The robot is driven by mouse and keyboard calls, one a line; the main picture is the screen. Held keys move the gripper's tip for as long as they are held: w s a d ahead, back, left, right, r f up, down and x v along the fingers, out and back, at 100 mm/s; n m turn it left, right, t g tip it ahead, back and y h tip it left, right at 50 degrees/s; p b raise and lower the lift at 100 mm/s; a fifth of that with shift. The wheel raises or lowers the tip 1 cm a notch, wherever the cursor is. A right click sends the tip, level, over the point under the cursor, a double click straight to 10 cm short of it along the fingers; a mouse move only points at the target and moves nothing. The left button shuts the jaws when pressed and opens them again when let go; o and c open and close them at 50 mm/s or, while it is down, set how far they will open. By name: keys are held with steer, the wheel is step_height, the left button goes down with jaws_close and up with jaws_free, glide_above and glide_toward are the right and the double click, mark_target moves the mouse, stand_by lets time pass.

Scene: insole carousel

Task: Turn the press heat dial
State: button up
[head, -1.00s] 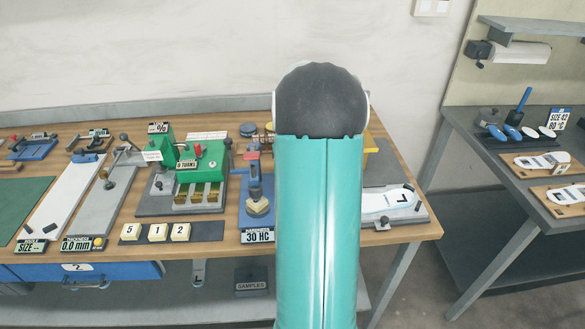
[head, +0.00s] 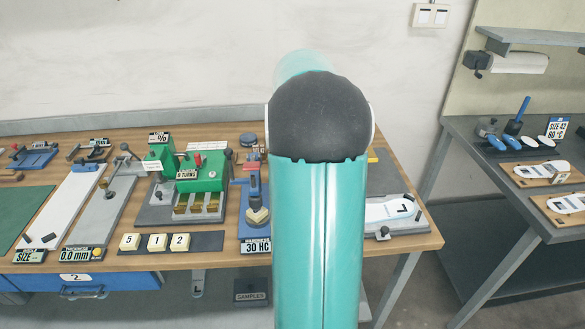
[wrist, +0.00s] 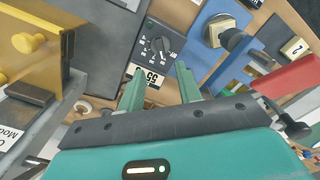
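The press heat dial (wrist: 160,44) is a black round knob with a pale scale around it, on a dark grey box in the wrist view. A white label (wrist: 145,78) that seems to read 55 sits by the box's near edge, partly covered by a finger. My gripper (wrist: 160,88) is open, its two green fingers pointing towards the dial with nothing between them. The fingertips look short of the knob and apart from it. In the head view my own arm hides the dial and the gripper.
A blue stand with a pale hexagonal piece (wrist: 217,31) and a red lever (wrist: 285,77) lie to the right. In the head view, number tiles (head: 157,243) sit along the bench front.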

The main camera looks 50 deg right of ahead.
steer(key=shift+r, duration=2.2)
steer(key=w+a+r+n+t+h, duration=0.1)
steer(key=a+r, duration=0.2)
steer(key=a, duration=0.8)
steer(key=w+a+r+t, duration=0.1)
steer(key=a+r, duration=0.1)
steer(key=a, duration=0.9)
steer(key=s+a+f+t, duration=0.1)
steer(key=s+a, duration=0.2)
steer(key=a, duration=0.3)
steer(key=s+a+f+t, duration=0.1)
steer(key=s+a, duration=0.2)
steer(key=a, duration=0.4)
steer(key=s+a+f+t+y, duration=0.1)
steer(key=s+a, duration=0.2)
steer(key=a, duration=0.4)
steer(key=shift+s+f+n+t, duration=0.3)
steer(key=shift+s+f+n, duration=0.05)
steer(key=shift+f+n, duration=0.05)
